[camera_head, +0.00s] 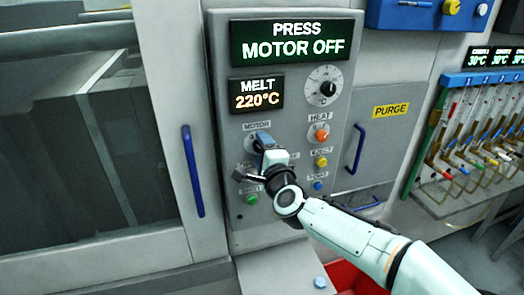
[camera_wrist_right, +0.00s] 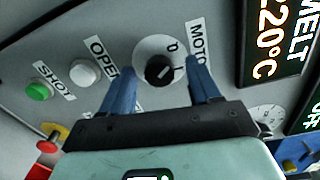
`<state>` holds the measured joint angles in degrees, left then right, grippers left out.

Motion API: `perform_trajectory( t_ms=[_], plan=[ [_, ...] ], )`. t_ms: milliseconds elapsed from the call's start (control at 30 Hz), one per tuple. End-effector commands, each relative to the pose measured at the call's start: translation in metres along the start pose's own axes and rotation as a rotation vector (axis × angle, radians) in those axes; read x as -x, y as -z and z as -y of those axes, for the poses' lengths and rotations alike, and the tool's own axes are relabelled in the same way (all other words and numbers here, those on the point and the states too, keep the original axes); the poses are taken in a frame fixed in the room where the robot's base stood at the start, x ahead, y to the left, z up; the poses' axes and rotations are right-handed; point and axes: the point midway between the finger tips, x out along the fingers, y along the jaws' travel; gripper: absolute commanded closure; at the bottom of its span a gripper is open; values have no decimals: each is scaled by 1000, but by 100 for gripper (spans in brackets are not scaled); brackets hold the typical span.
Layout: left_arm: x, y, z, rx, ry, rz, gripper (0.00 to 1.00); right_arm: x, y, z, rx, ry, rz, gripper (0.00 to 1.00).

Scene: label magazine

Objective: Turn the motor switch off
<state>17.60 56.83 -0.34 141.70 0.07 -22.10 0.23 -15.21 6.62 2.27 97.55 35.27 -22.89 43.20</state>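The motor switch (camera_wrist_right: 159,69) is a black round knob on a white dial plate beside the MOTOR label in the right wrist view. A white mark shows on the knob, but I cannot tell its exact setting. My right gripper (camera_wrist_right: 163,75) is open, with one blue finger on each side of the knob and gaps visible between. In the head view my right gripper (camera_head: 268,150) is at the panel just below the MOTOR label (camera_head: 256,126) and hides most of the switch. My left gripper is not in view.
The control panel (camera_head: 228,190) also has an orange HEAT knob (camera_head: 320,133), a yellow EJECT button (camera_head: 321,161), a blue button (camera_head: 318,185) and a green SHOT button (camera_head: 251,199). A white button (camera_wrist_right: 83,73) sits near the fingers. Blue handles (camera_head: 193,170) flank the panel.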

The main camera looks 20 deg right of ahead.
Motion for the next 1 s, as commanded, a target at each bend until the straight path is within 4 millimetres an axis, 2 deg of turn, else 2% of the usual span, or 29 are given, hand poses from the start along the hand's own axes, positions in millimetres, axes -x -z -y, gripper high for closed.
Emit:
perform_trajectory(
  t_ms=[267, 367, 467, 800, 1000],
  plan=[
    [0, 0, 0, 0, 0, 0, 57, 1, 0, 0, -2, -1, -1, 39],
    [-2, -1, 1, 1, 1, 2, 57, 7, 0, -1, -1, 0, 0, 39],
    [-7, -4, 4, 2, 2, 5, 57, 22, 1, -1, -3, 0, -1, 39],
    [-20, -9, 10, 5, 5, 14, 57, 97, 0, 0, -3, 2, 0, 39],
    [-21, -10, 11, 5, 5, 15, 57, 125, 0, 0, -1, 1, -1, 39]
  ],
)
